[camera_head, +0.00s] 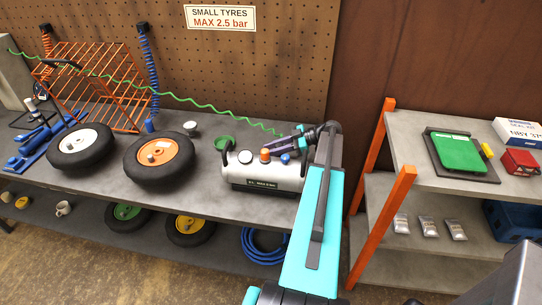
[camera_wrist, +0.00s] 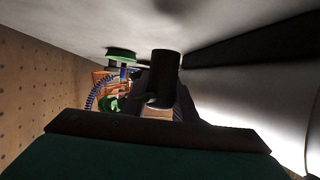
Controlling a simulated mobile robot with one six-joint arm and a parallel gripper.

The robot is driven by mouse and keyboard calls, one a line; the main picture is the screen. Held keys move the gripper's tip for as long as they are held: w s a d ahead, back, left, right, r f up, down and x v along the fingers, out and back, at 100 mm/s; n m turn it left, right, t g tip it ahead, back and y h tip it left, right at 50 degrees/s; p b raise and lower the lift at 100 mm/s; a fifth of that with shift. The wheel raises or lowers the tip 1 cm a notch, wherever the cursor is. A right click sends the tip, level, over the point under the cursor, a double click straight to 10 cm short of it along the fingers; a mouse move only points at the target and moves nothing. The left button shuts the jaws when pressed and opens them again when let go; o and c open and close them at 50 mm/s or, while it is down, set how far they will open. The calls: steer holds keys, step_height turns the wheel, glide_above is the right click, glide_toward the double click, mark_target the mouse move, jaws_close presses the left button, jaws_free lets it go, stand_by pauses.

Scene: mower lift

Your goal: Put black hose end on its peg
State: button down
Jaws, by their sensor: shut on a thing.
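My gripper (camera_head: 302,139) is over the right end of the silver compressor tank (camera_head: 262,178), close to the pegboard. In the wrist view its dark jaws (camera_wrist: 163,102) are shut around a short black cylinder (camera_wrist: 166,72), which looks like the black hose end. Its lower part is hidden between the jaws. In the head view the held piece is too small and covered to make out. I cannot make out which peg is the black end's.
The tank carries an orange cap (camera_head: 265,155) and a blue cap (camera_head: 285,158). An orange-posted shelf (camera_head: 378,225) stands right of my arm.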

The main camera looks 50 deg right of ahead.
steer(key=shift+f+p, duration=0.6)
steer(key=shift+f, duration=1.05)
steer(key=shift+f, duration=0.15)
steer(key=c, duration=1.4)
jaws_free()
steer(key=shift+r, duration=0.2)
steer(key=shift+s+d, duration=0.15)
steer(key=shift+d, duration=0.05)
steer(key=b+v, duration=0.4)
steer(key=v, duration=0.6)
steer(key=shift+f+b, duration=0.1)
steer(key=shift+b, duration=0.25)
steer(key=shift+v, duration=0.75)
